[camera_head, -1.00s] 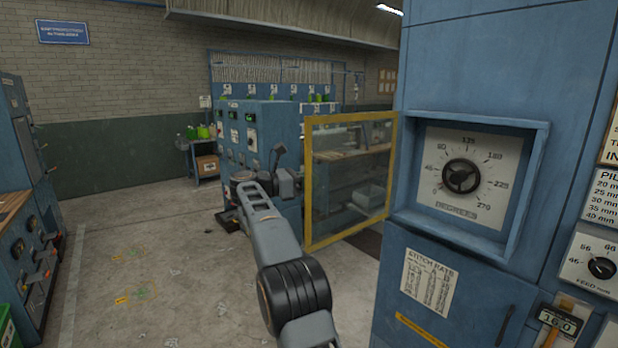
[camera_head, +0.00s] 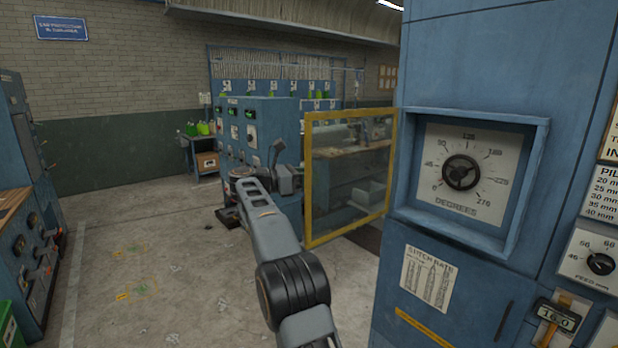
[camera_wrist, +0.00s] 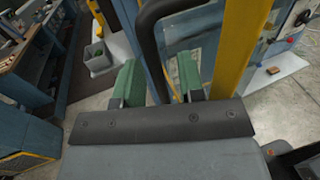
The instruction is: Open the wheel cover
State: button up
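The wheel cover (camera_head: 350,178) is a clear panel in a yellow frame. In the head view it stands swung out from the blue machine, to the left of the recess with the black handwheel (camera_head: 460,173) and its degree dial. The handwheel is uncovered. In the wrist view a yellow frame bar (camera_wrist: 240,50) and a curved black handle (camera_wrist: 151,50) are close to my gripper (camera_wrist: 160,82). Its two green fingers are apart, and the handle's lower end shows between them, nearer the left finger. I cannot tell whether they touch. The fingertips are not clear in the head view.
A blue machine cabinet (camera_head: 265,135) stands behind my arm and the cover. Another blue control bench (camera_head: 35,240) is at the far left. The concrete floor (camera_head: 150,250) between them is open. A grey bin (camera_wrist: 97,57) shows in the wrist view.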

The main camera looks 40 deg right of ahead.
jog(key=v, duration=1.3)
jog(key=shift+a+p, duration=0.25)
jog(key=shift+p, duration=0.15)
jog(key=shift+w, duration=0.15)
